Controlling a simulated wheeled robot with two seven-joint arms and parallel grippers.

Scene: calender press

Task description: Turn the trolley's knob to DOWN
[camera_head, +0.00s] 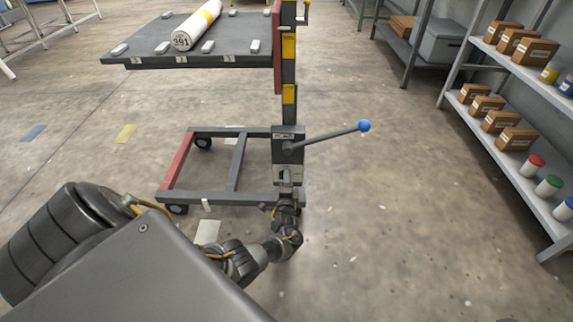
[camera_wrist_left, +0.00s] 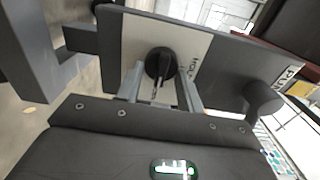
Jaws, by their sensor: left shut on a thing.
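The trolley (camera_head: 232,196) is a low wheeled frame with a mast and a raised dark platform (camera_head: 180,40). Its knob (camera_wrist_left: 160,64) is black and round, on a pale plate (camera_wrist_left: 194,50) low on the mast's control box. A label beside it in the left wrist view is only partly readable, so I cannot tell the setting. My left gripper (camera_wrist_left: 158,88) has one finger on each side of the knob and is shut on it. In the head view the left gripper (camera_head: 286,178) reaches the box's lower face and hides the knob. My right gripper is not in view.
A lever with a blue ball end (camera_head: 364,126) sticks out right from the control box (camera_head: 287,134). A white roll (camera_head: 196,26) marked 391 lies on the platform. Grey shelves (camera_head: 500,85) with boxes and jars stand at the right. The floor between them and the trolley is clear.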

